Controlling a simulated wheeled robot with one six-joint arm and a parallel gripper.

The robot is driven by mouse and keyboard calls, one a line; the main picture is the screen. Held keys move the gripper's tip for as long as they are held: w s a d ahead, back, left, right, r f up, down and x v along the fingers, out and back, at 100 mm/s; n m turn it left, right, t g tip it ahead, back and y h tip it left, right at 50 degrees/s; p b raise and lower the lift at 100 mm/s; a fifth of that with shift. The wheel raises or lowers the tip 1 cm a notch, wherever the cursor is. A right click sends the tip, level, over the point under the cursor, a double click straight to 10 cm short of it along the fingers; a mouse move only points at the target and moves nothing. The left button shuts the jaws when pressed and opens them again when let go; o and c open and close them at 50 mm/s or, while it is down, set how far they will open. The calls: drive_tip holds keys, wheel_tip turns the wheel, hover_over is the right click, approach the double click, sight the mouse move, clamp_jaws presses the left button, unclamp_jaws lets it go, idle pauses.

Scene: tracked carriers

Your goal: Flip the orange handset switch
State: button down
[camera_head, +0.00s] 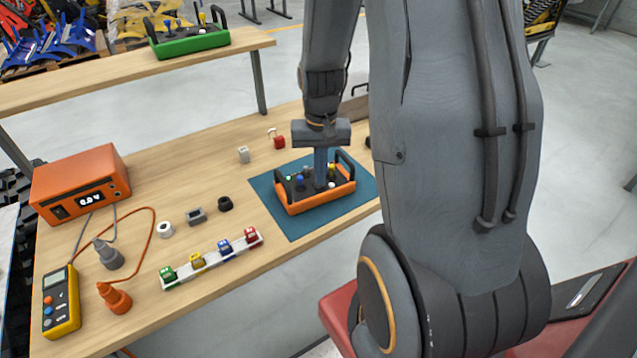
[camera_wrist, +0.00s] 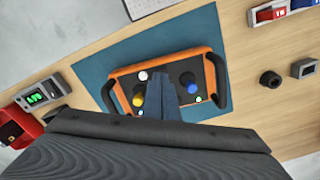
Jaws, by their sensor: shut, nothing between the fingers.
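The orange handset (camera_head: 315,196) lies on a blue mat (camera_head: 290,224) on the wooden table. It has a black top face, a black handle at each end, and several small knobs. A blue knob (camera_head: 299,180) and a yellow knob (camera_head: 332,170) stand on it. My gripper (camera_head: 320,186) points down over the middle of the handset, fingers together and empty. The fingers (camera_wrist: 172,84) hide part of its top, and contact cannot be told.
A white strip with coloured blocks (camera_head: 212,257) lies in front left. A power supply (camera_head: 82,182), a yellow meter (camera_head: 61,302) and an orange plug (camera_head: 115,297) stand further left. A green handset (camera_head: 190,40) sits on the rear table.

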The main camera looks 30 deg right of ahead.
sight(318, 187)
drive_tip(key=shift+f+b, duration=0.35)
drive_tip(key=shift+f, duration=0.35)
idle(0.6)
drive_tip(key=shift+r, duration=0.15)
wheel_tip(318, 187, up, 7)
drive_tip(key=p, duration=0.6)
idle(0.6)
drive_tip(key=s+a+r+n+b, duration=0.1)
drive_tip(key=s+a+n+b, duration=0.1)
drive_tip(key=a, duration=0.4)
drive_tip(key=s+a+r+n+t+b, duration=0.1)
drive_tip(key=s+a+r+n+b, duration=0.1)
drive_tip(key=s+a, duration=0.3)
drive_tip(key=shift+s+a+r+n+b, duration=0.3)
drive_tip(key=shift+a+n+b, duration=0.1)
drive_tip(key=shift+a+n, duration=0.5)
drive_tip(key=shift+a, duration=0.25)
